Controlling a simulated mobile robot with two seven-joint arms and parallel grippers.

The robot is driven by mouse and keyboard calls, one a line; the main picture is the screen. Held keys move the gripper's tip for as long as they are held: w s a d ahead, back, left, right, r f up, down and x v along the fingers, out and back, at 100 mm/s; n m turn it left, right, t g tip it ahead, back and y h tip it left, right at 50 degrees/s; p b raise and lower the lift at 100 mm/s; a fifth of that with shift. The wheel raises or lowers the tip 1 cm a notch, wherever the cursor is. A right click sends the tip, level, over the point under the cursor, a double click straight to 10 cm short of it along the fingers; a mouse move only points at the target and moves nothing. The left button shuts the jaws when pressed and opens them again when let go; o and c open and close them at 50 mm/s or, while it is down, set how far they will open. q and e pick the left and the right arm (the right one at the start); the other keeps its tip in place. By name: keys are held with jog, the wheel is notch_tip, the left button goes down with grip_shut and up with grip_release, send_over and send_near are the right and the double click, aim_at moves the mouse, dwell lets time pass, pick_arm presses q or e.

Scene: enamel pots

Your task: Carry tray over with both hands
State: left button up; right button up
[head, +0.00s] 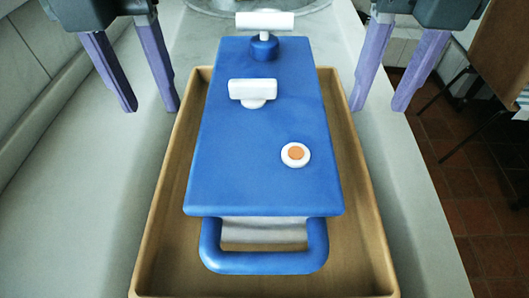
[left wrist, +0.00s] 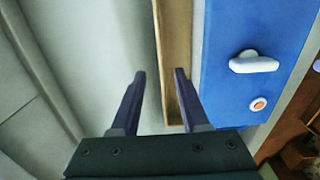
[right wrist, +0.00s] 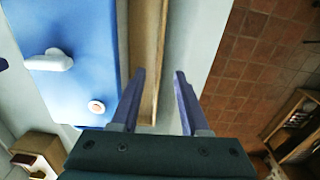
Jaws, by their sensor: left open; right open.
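The tray (head: 153,245) is a long wooden tray with raised walls on the grey counter. A blue object with a flat lid (head: 255,160) and a blue front handle (head: 265,262) stands in it. My left gripper (head: 152,108) is open and empty at the tray's left side. In the left wrist view the tray's wall (left wrist: 176,60) runs close to its right finger. My right gripper (head: 381,105) is open and empty at the tray's right side. In the right wrist view the tray's wall (right wrist: 158,55) lies between the lines of its fingers.
White fittings (head: 252,91) and a round white-and-orange button (head: 295,154) sit on the blue lid. A round metal basin (head: 210,10) is behind. The counter (head: 70,220) is clear at left. Its right edge drops to a red tiled floor (head: 490,210).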

aim_at(170, 145)
pick_arm(q)
notch_tip(170, 145, down, 10)
jog(key=shift+r, duration=0.2)
pick_arm(e)
notch_tip(170, 145, down, 10)
jog(key=shift+r, duration=0.2)
pick_arm(q)
grip_shut()
pick_arm(e)
grip_shut()
pick_arm(q)
jog(key=shift+r, duration=0.1)
pick_arm(e)
jog(key=shift+r, duration=0.1)
dwell(0.5)
